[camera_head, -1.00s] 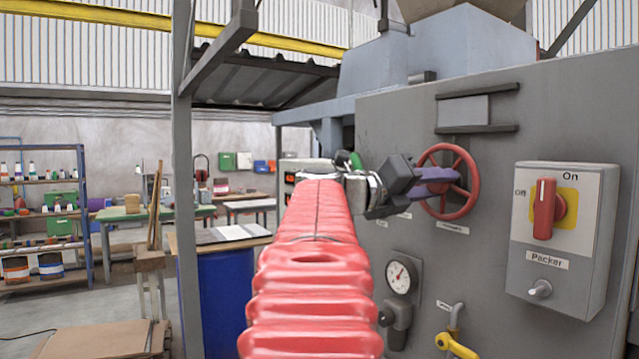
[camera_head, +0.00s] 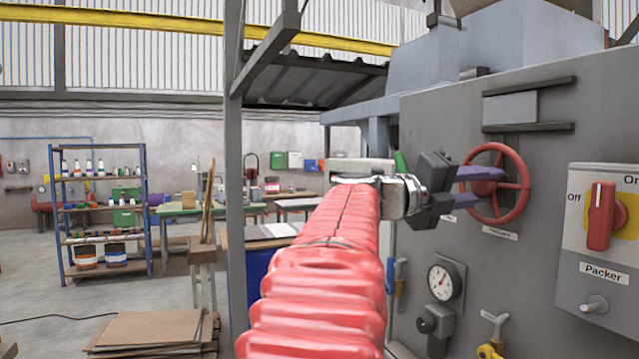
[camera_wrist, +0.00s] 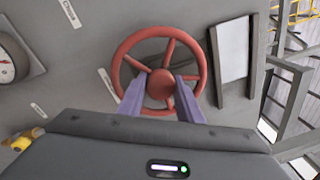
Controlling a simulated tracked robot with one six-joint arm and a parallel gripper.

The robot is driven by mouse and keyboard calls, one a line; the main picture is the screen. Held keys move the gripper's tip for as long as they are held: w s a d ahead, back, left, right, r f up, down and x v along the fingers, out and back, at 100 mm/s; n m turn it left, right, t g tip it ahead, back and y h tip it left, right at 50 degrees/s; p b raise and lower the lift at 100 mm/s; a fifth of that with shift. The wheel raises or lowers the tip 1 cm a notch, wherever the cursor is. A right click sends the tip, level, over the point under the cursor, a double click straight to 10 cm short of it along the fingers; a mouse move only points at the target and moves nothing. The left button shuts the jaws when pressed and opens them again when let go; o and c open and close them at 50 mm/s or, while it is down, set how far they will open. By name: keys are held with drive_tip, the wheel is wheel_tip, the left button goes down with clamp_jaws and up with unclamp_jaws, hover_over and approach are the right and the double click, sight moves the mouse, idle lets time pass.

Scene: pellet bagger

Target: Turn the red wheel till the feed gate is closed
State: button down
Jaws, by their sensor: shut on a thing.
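The red wheel (camera_head: 524,187) is mounted on the grey machine panel, right of centre in the head view. It fills the upper middle of the wrist view (camera_wrist: 203,66). My gripper (camera_head: 484,181) has its purple fingers inside the rim, one on each side of the hub in the wrist view (camera_wrist: 160,92). It is shut on the wheel. The exact contact with hub or spokes is hard to see. A light plate (camera_head: 510,108) sits between two dark rails above the wheel. I cannot tell whether it is the feed gate.
A Packer switch box (camera_head: 590,285) with a red knob juts out right of the wheel. A pressure gauge (camera_head: 445,281) and a yellow-handled valve (camera_head: 490,350) are below. A grey post (camera_head: 235,180) stands left of my arm. Flat boards (camera_head: 150,328) lie on the floor at left.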

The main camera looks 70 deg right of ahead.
idle(0.4)
drive_tip(key=c, duration=1.3)
unclamp_jaws()
drive_tip(key=shift+w, duration=0.1)
drive_tip(key=shift+v, duration=6.9)
